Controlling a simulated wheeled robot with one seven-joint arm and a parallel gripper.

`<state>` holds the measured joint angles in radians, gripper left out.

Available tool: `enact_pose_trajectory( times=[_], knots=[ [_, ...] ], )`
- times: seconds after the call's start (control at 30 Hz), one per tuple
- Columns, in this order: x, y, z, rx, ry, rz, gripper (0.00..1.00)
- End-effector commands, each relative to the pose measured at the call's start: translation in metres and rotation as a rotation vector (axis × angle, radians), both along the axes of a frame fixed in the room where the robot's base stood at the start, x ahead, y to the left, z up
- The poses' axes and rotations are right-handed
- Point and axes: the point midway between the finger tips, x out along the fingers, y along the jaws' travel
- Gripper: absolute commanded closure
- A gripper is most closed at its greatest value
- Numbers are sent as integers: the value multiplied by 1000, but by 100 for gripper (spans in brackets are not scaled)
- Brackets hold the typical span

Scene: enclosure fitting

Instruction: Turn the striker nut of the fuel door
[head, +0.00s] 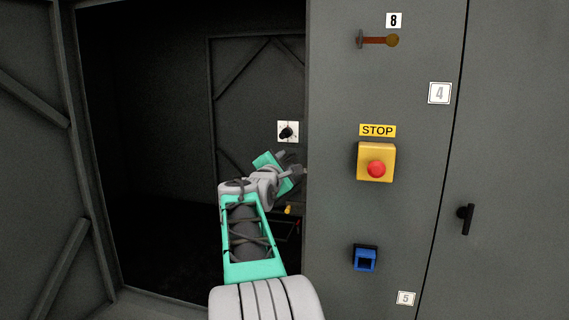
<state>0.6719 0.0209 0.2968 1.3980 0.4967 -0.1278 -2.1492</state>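My arm reaches into the dark opening of the enclosure. My gripper (299,163) is at the right side of the opening, beside the edge of the grey panel. Two grey finger parts show there, but they are small and partly overlap my wrist, so I cannot tell whether they are open or shut. I see nothing clearly held. The open door (30,150) stands at the left. I cannot make out a striker nut for certain.
A black knob on a white plate (288,131) is on the inner wall above my gripper. The right panel bears an orange lever (380,40), a yellow box with red button (376,162) under a STOP label, and a blue socket (365,258). A black handle (465,218) is farther right.

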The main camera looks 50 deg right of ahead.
Motion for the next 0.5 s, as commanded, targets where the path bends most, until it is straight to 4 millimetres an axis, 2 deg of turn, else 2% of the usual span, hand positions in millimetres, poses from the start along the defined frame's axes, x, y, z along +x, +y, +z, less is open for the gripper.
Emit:
enact_pose_trajectory(
  times=[0.17, 0.4, 0.5],
  knots=[
    [-3, 9, -1, -1, -2, 1, 66],
    [-22, 55, -3, -2, -3, 3, 66],
    [-27, 67, -2, 0, -1, 3, 66]
  ],
)
